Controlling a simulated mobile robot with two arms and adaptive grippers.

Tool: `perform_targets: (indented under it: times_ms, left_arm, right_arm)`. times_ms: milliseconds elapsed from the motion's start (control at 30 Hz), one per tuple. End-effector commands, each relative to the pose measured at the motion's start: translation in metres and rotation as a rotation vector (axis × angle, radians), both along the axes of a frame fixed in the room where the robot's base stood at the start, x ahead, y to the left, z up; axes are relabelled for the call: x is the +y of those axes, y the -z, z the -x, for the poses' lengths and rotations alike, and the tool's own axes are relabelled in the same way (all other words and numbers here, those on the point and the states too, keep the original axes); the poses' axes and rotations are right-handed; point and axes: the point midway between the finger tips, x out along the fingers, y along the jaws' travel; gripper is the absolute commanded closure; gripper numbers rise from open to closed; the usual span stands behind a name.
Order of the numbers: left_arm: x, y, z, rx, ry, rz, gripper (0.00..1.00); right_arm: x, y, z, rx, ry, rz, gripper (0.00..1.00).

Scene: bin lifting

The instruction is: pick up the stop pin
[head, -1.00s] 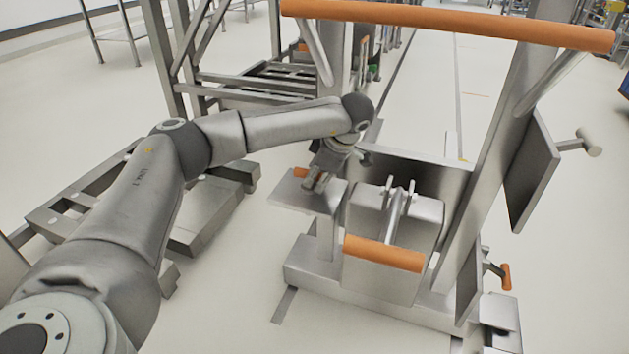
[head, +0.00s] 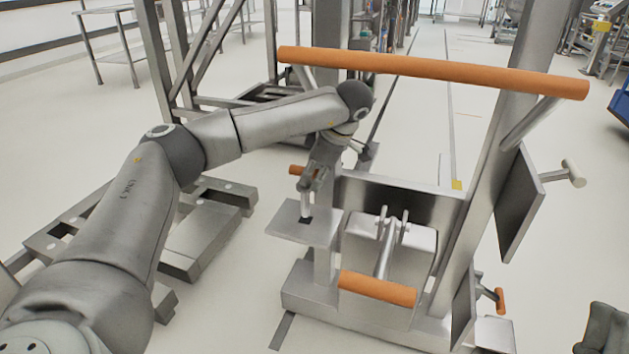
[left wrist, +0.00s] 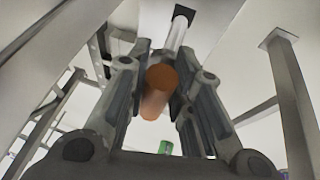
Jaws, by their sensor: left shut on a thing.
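The stop pin has an orange handle (head: 297,170) and a bright metal shaft (head: 305,205). My left gripper (head: 311,180) is shut on the stop pin, over the small flat metal plate (head: 285,222) on the left of the lifting frame. The shaft points down to a dark square opening (head: 305,219) in the plate. I cannot tell whether its tip is still inside. In the left wrist view the orange handle (left wrist: 159,88) sits between the fingers, and the shaft (left wrist: 178,35) runs to the dark square. A dark grey part, apparently my right gripper (head: 604,328), shows at the lower right corner.
The lifting frame has a long orange bar (head: 430,70) across its top and a lower orange handle (head: 377,288) on a metal block. Its slanted post (head: 500,150) stands to the right. A low metal frame (head: 205,240) lies under my left arm.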

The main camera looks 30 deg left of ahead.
Motion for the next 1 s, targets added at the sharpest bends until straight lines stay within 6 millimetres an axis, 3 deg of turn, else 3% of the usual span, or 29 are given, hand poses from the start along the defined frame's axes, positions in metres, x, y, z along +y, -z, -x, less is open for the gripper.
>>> perform_targets:
  times_ms: [167,600,1000]
  left_arm:
    - [0.0,-0.023,0.0,-0.001,-0.001,0.0,1.0]
    - [-0.08,-0.022,0.016,0.001,0.005,-0.001,1.0]
    - [-0.149,-0.021,0.031,0.001,0.003,0.0,1.0]
  right_arm:
    - [0.003,0.018,-0.024,0.163,0.01,0.05,0.6]
    - [0.004,0.075,-0.059,0.523,0.029,0.152,0.6]
    - [0.0,0.127,-0.067,0.801,0.044,0.226,0.6]
